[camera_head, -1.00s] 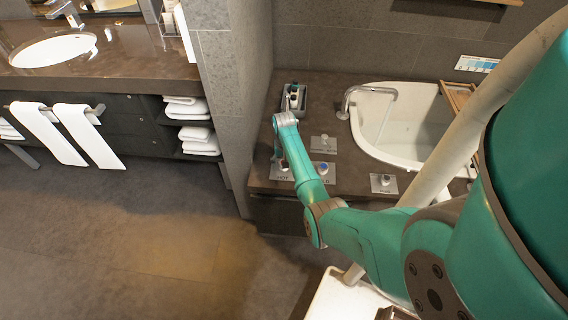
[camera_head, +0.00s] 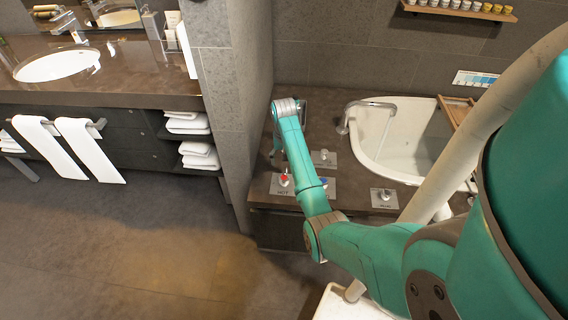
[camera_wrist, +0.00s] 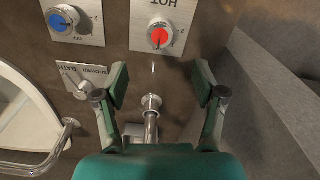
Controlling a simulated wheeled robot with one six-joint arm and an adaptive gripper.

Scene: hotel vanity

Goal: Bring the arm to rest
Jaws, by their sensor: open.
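My arm (camera_head: 305,165) reaches over the dark counter beside the bathtub. In the wrist view my gripper (camera_wrist: 161,78) is open, its two fingers apart with nothing held between them. The red HOT knob (camera_wrist: 159,36) lies beyond the fingertips, and the blue knob (camera_wrist: 62,19) is to its left. A chrome fitting (camera_wrist: 151,104) shows below, between the fingers; I cannot tell its height against them. In the head view the gripper is mostly hidden behind my arm, above the counter near the red knob (camera_head: 284,181).
The SHOWER/BATH lever plate (camera_wrist: 83,79) is left of my gripper, with the curved tub spout (camera_wrist: 45,160) further left. The white tub (camera_head: 395,135) is right of my arm. A grey wall pillar (camera_head: 222,100) stands close on the left. The floor (camera_head: 130,240) is clear.

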